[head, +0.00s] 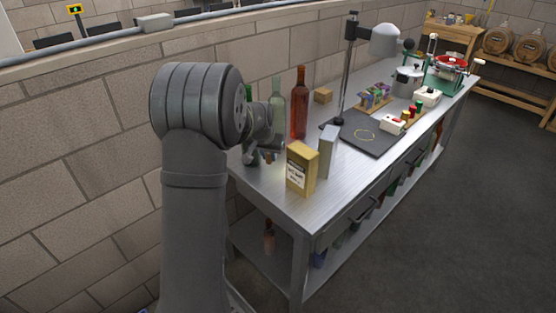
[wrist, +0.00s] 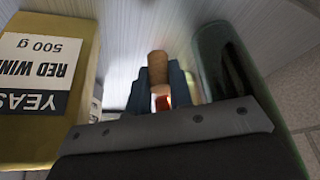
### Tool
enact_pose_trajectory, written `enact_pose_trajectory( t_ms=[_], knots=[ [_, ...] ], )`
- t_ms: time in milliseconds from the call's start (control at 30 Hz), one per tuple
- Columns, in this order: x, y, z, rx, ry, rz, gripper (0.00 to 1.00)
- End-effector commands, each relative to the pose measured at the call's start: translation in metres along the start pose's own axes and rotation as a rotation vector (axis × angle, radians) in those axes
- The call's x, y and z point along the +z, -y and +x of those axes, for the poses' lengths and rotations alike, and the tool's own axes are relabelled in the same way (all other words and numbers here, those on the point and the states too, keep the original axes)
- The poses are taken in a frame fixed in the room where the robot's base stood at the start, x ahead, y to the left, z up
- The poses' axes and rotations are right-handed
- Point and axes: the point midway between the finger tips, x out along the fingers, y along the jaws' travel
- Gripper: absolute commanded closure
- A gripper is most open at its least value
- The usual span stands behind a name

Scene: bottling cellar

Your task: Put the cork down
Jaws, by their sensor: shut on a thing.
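The cork (wrist: 157,66) is a small tan cylinder in the wrist view, between the fingertips of my gripper (wrist: 159,80). The gripper is shut on it, and the cork sticks out past the tips. The worktop shows beyond it; I cannot tell whether the cork touches the surface. In the head view my gripper (head: 262,153) is low over the near left end of the steel bench (head: 268,200), mostly hidden by my own arm. The cork is too small there to make out clearly.
A yeast box (wrist: 45,95) stands close on one side of the gripper and a green bottle (wrist: 214,65) on the other. In the head view the yeast box (head: 301,168), a grey box (head: 328,152) and a red-brown bottle (head: 299,105) stand nearby. A dark mat (head: 372,140) lies farther right.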

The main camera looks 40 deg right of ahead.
Motion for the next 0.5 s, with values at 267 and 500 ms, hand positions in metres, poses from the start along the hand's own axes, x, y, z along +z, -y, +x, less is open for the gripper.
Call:
enact_pose_trajectory(
  t_ms=[267, 500],
  knots=[
    [0.011, 0.0, 0.025, 0.0, 0.002, -0.001, 1.0],
    [0.022, 0.0, 0.051, 0.0, 0.001, 0.0, 1.0]
  ],
)
